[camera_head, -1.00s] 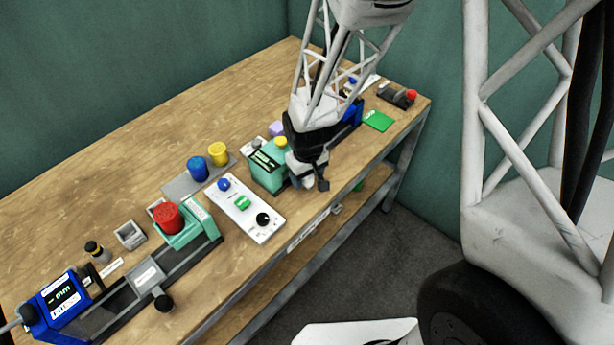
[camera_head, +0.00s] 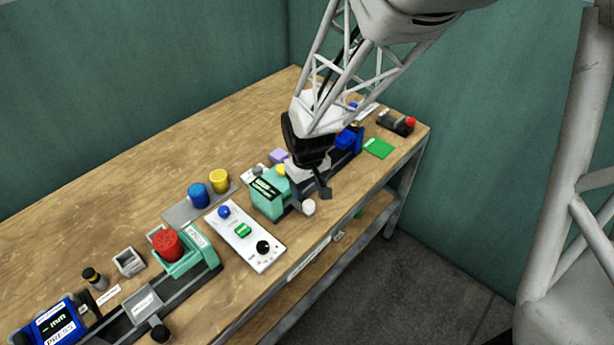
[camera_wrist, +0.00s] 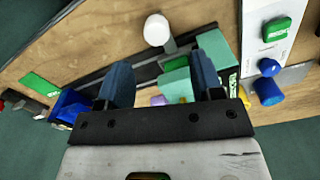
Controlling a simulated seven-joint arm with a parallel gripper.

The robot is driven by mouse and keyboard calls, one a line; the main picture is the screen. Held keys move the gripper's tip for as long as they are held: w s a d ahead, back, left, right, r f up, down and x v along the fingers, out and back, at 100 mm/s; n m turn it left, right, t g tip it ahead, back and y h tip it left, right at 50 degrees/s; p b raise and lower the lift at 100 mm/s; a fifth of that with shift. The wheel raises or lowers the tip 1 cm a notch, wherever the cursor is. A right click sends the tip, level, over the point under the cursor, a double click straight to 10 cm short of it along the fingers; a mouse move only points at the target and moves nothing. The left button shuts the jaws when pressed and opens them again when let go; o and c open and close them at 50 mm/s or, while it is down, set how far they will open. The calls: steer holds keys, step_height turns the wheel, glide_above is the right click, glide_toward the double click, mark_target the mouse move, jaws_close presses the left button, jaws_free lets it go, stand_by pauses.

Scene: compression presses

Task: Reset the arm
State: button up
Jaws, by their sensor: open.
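My gripper (camera_head: 318,190) hangs above the right-hand press on the bench, with its jaws apart and nothing between them. In the wrist view, the two dark fingers of my gripper (camera_wrist: 163,62) stand wide apart. A white knob (camera_head: 308,207) of this press shows just below the gripper; in the wrist view the white knob (camera_wrist: 157,29) lies beyond the fingertips, apart from them. The teal press body (camera_head: 268,194) is left of the gripper. The press's blue end (camera_head: 348,138) is partly hidden behind my arm.
A white control panel (camera_head: 245,236) lies left of the press. Blue (camera_head: 197,195) and yellow (camera_head: 219,181) cylinders stand behind it. Another press with a red cylinder (camera_head: 167,245) is at front left. A green pad (camera_head: 378,148) and a red-button box (camera_head: 397,123) are at far right.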

stand_by(0.4)
steer(key=shift+d+r, duration=0.25)
steer(key=shift+r, duration=0.15)
steer(key=s+d+r+m+t, duration=0.1)
steer(key=s+d+r+m, duration=0.2)
steer(key=s+d+r, duration=0.4)
steer(key=s+d+r+m+t, duration=0.1)
steer(key=s+d+r+m, duration=0.2)
steer(key=s+d+r, duration=0.5)
steer(key=s+r, duration=0.4)
steer(key=r, duration=0.2)
steer(key=shift+s+d+t, duration=0.25)
steer(key=shift+d+t, duration=0.05)
